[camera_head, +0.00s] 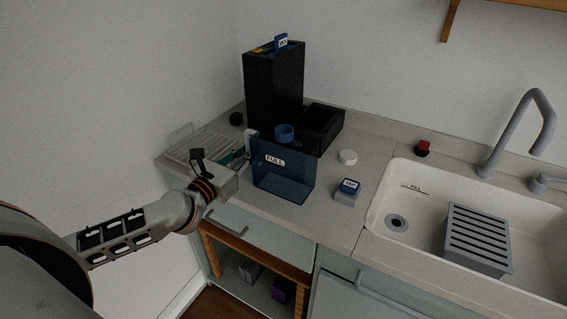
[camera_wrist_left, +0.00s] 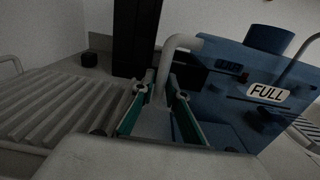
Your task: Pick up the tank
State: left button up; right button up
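The tank (camera_head: 285,180) is a translucent dark blue box with a FULL label and a blue cap (camera_head: 284,132), upright on the counter. In the left wrist view the tank (camera_wrist_left: 225,95) fills the right side. Its pale bent handle (camera_wrist_left: 178,48) comes off the left side and runs down between my fingers. My left gripper (camera_head: 238,155) is at the tank's left side. In the left wrist view my left gripper (camera_wrist_left: 162,92) has its green-padded fingers apart, one each side of the handle, with gaps showing. Whether either finger touches it is unclear. My right gripper is out of view.
A tall black machine (camera_head: 273,88) stands behind the tank. A ribbed grey rack (camera_wrist_left: 60,105) lies left of my gripper. A white puck (camera_head: 348,157) and a small blue-and-white box (camera_head: 347,190) sit right of the tank. The sink (camera_head: 400,185) is farther right.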

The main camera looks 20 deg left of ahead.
pick_arm(q)
grip_shut()
jog(key=shift+r, duration=0.1)
